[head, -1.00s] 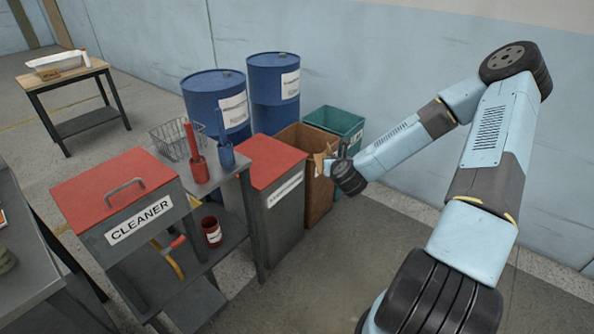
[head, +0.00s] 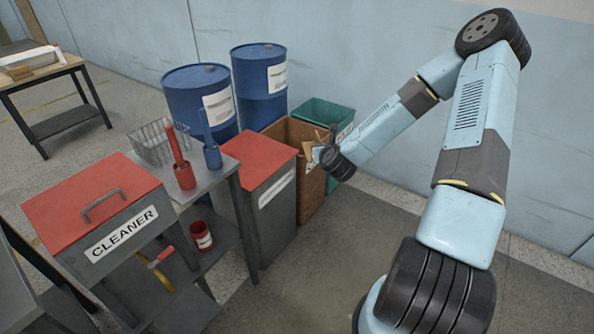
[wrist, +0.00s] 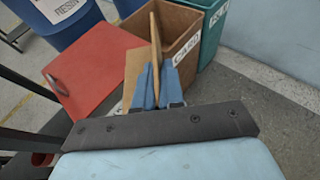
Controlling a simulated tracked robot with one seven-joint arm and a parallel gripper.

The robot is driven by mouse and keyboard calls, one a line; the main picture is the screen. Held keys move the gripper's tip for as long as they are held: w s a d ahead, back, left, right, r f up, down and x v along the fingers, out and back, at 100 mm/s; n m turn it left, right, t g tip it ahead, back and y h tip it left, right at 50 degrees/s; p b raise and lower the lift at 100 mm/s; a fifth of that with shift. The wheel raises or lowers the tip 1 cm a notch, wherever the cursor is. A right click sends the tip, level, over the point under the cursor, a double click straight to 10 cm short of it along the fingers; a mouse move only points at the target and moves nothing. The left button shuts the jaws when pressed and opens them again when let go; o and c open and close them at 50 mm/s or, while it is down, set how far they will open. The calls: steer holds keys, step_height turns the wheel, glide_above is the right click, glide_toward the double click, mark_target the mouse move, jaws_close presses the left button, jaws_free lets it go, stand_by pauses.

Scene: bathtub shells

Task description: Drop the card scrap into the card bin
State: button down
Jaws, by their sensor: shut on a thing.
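The card bin (head: 311,196) is a brown open-topped box between a red-lidded bin and a teal bin. In the wrist view the card bin (wrist: 189,70) has a white label reading CARD. My gripper (head: 318,152) is at the bin's upper right side in the head view. In the wrist view its blue fingers (wrist: 157,86) are shut on the card scrap (wrist: 155,40), a thin brown piece seen nearly edge-on. The scrap stands up from the fingers and overlaps the bin's opening in the picture. I cannot tell whether it touches the bin.
The teal bin (head: 328,115) stands behind the card bin. The red-lidded bin (head: 250,160) stands on the left. Blue drums (head: 259,85) are behind. A shelf with a CLEANER box (head: 110,215) is at the left. The floor to the right is clear.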

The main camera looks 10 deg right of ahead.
stand_by(0.5)
steer(key=shift+s+f, duration=0.15)
steer(key=shift+f, duration=0.15)
steer(key=s+f, duration=0.5)
steer(key=f, duration=0.1)
steer(key=shift+s+f, duration=0.2)
steer(key=shift+f, duration=0.15)
steer(key=shift+w, duration=0.1)
